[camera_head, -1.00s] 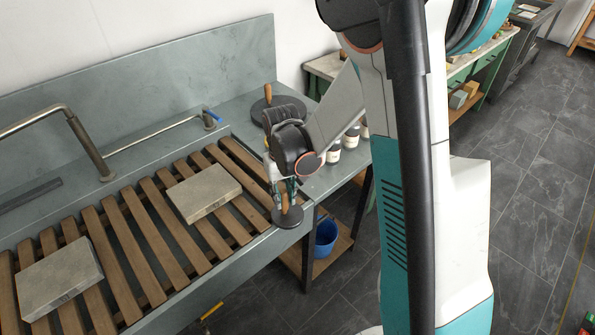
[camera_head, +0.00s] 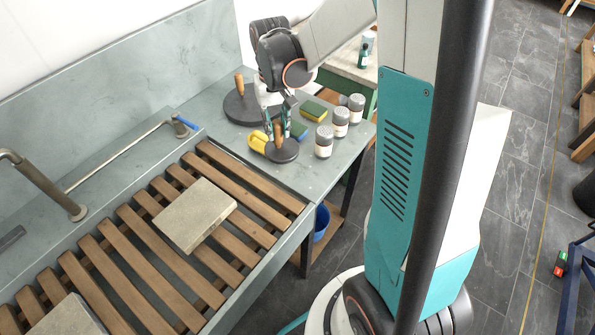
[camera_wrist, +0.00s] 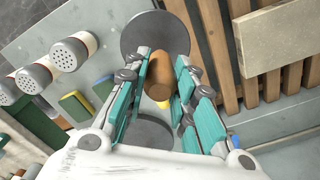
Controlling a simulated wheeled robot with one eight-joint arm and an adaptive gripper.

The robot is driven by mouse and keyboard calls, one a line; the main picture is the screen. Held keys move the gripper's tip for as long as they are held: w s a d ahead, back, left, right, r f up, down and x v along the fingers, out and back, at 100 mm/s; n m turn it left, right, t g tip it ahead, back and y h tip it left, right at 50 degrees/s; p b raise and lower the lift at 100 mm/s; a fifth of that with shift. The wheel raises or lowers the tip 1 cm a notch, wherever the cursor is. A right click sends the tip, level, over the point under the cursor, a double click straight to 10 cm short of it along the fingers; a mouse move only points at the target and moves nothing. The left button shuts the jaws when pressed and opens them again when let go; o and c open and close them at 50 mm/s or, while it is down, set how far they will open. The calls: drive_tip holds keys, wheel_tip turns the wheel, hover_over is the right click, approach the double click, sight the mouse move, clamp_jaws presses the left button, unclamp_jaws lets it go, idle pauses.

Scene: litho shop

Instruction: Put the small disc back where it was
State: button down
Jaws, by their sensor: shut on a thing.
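The small disc (camera_head: 283,150) is dark grey, flat and round, with an upright wooden handle (camera_head: 279,134). My gripper (camera_head: 279,128) is shut on this handle from above. In the wrist view the handle (camera_wrist: 160,75) is between my gripper's teal finger pads (camera_wrist: 160,85), with the small disc (camera_wrist: 153,34) beyond it. The disc is at the grey counter, right of the slatted rack; I cannot tell whether it touches the surface. A larger dark disc (camera_head: 240,108) with its own wooden handle stands behind it, partly hidden by my arm.
Close left of the small disc is a yellow object (camera_head: 257,141). Green-and-yellow sponges (camera_head: 313,109) and several shakers (camera_head: 324,142) stand to the right. A stone slab (camera_head: 194,214) lies on the wooden slats (camera_head: 160,258). The counter's front part (camera_head: 300,174) is clear.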

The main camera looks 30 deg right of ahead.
wheel_tip(320, 180, up, 6)
drive_tip(key=m+p, duration=0.1)
drive_tip(key=m, duration=0.1)
hover_over(295, 144)
wheel_tip(295, 144, down, 20)
drive_tip(key=b, duration=0.5)
drive_tip(key=shift+s+r, duration=0.1)
drive_tip(key=shift+r, duration=0.15)
drive_tip(key=shift+f, duration=0.15)
drive_tip(key=c, duration=1.3)
unclamp_jaws()
drive_tip(key=shift+c, duration=0.2)
wheel_tip(295, 144, up, 12)
drive_tip(key=p, duration=0.3)
drive_tip(key=shift+r, duration=0.2)
